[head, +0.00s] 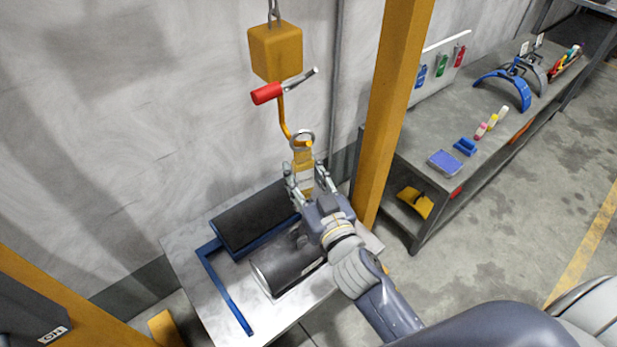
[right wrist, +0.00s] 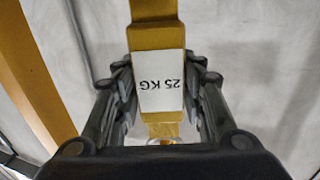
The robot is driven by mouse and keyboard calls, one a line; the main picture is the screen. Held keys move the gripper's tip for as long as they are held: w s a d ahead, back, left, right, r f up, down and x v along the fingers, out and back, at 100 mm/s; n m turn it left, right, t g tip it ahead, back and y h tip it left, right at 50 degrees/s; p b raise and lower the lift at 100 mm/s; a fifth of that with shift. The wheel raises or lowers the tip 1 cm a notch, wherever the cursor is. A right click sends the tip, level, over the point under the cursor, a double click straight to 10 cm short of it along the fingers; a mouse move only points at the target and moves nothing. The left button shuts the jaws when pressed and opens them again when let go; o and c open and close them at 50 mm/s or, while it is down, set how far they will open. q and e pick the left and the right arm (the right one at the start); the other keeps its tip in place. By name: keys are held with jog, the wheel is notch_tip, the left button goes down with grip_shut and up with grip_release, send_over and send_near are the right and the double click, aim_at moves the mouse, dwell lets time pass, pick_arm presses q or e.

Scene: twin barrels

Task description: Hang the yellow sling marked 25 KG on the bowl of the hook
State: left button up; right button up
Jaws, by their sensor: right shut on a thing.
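The yellow sling (head: 304,157) stands upright in my right gripper (head: 305,187), with a grey metal ring (head: 302,137) at its top. In the right wrist view the fingers (right wrist: 165,105) close on both sides of the sling (right wrist: 155,48), whose white label (right wrist: 161,82) reads 25 KG upside down. The orange hook (head: 283,118) hangs below a yellow block (head: 275,52), and its lower bend is right at the ring. I cannot tell whether the ring is around the hook or only overlaps it in the picture. My left gripper is not in view.
A red-handled lever (head: 266,93) sticks out beside the hook. A yellow post (head: 393,95) stands to the right, before a grey workbench (head: 425,130).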

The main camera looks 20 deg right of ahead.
jog(key=shift+w+a+r, duration=0.1)
jog(key=shift+w+a, duration=0.2)
jog(key=shift+w, duration=0.45)
jog(key=shift+w+a+f+b, duration=0.1)
jog(key=shift+w+f+b, duration=0.2)
jog(key=shift+f+b, duration=0.2)
jog(key=shift+w+a+f+b, duration=0.1)
jog(key=shift+w+f+b, duration=0.2)
jog(key=shift+f, duration=0.2)
jog(key=shift+f+b, duration=0.45)
jog(key=shift+f, duration=0.05)
jog(key=o, duration=1.2)
jog(key=shift+o, duration=0.2)
jog(key=shift+f, duration=0.15)
jog(key=shift+s, duration=0.15)
